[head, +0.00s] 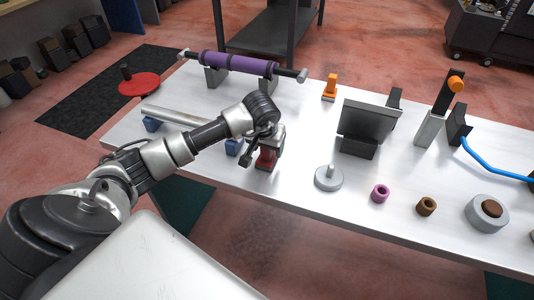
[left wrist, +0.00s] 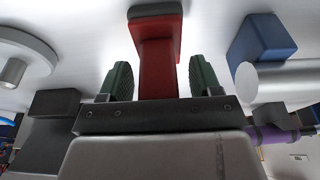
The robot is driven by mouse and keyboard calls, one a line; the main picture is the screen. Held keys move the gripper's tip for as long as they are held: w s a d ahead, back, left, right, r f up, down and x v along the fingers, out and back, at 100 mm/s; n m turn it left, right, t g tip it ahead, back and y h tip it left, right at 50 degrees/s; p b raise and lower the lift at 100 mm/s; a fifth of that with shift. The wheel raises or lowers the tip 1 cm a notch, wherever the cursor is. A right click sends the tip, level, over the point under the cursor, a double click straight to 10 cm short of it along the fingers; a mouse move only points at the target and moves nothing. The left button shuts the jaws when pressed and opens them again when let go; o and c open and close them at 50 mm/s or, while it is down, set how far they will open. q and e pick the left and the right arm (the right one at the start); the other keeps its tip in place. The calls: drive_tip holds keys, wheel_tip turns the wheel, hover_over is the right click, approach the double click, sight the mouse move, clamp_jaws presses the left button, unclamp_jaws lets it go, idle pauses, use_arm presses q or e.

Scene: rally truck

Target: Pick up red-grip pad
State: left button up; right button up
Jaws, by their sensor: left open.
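The red-grip pad (head: 266,160) stands on the white table, with a red body and a dark end. In the left wrist view the red-grip pad (left wrist: 158,55) lies between the two green-lined fingers. My left gripper (head: 262,146) is over the pad in the head view, and it also shows in the left wrist view (left wrist: 158,82). Its fingers are open, one on each side of the red part, with visible gaps. The pad's lower part is hidden behind the gripper's body in the wrist view. My right gripper is not in view.
A silver bar on blue blocks (head: 172,115) lies left of the pad, and a grey disc with a peg (head: 328,178) is to its right. A purple roller (head: 238,63) lies behind. A dark screen-like block (head: 367,122) and small rings stand further right.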

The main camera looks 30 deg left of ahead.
use_arm(q)
drive_tip(key=shift+c, duration=0.2)
drive_tip(key=c, duration=1)
drive_tip(key=shift+r, duration=0.4)
drive_tip(key=r, duration=0.1)
drive_tip(key=r+b, duration=0.1)
drive_tip(key=r, duration=0.1)
drive_tip(key=shift+w+d+r, duration=0.2)
drive_tip(key=shift+d+r, duration=0.15)
drive_tip(key=w+d+r+b, duration=0.2)
drive_tip(key=d+r, duration=0.4)
drive_tip(key=d, duration=0.4)
drive_tip(key=shift+w+d+r, duration=0.2)
drive_tip(key=shift+w+r, duration=0.1)
drive_tip(key=shift+w, duration=0.45)
